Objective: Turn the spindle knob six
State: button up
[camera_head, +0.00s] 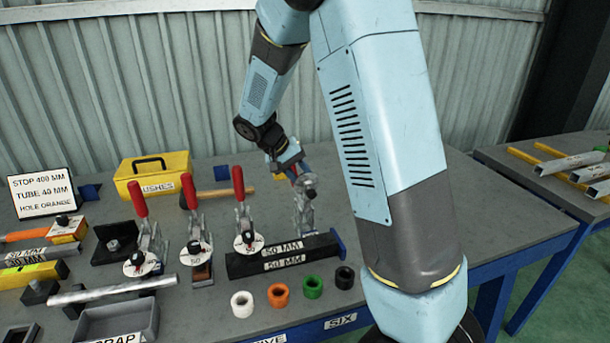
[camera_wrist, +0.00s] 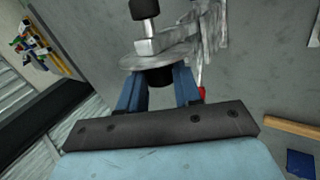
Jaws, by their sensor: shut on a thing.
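The toggle clamp (camera_head: 303,212) above the SIX label stands at the right end of the clamp row. Its grey metal body and round plate are partly covered by my gripper (camera_head: 296,176). In the wrist view, the blue fingers of my gripper (camera_wrist: 158,88) are closed on a black knob (camera_wrist: 160,76) just under the clamp's round metal disc (camera_wrist: 160,59). A bolt with a black tip (camera_wrist: 144,8) sticks out from the other side of the disc. The knob is hidden in the head view, and its turn angle cannot be read.
Other toggle clamps with red handles (camera_head: 240,183) stand to the left. A black bar (camera_head: 285,262) marked 50 MM lies in front of the clamp. White, orange (camera_head: 278,295), green and black rings lie near the front edge. A yellow box (camera_head: 152,178) stands behind.

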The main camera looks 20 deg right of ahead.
jog(key=h, duration=0.4)
jog(key=shift+a+f+m+g, duration=0.3)
jog(key=shift+a+f+m, duration=0.05)
jog(key=shift+m, duration=0.05)
jog(key=shift+h, duration=0.4)
jog(key=o, duration=1)
jog(key=shift+o, duration=0.2)
jog(key=shift+w+r, duration=0.1)
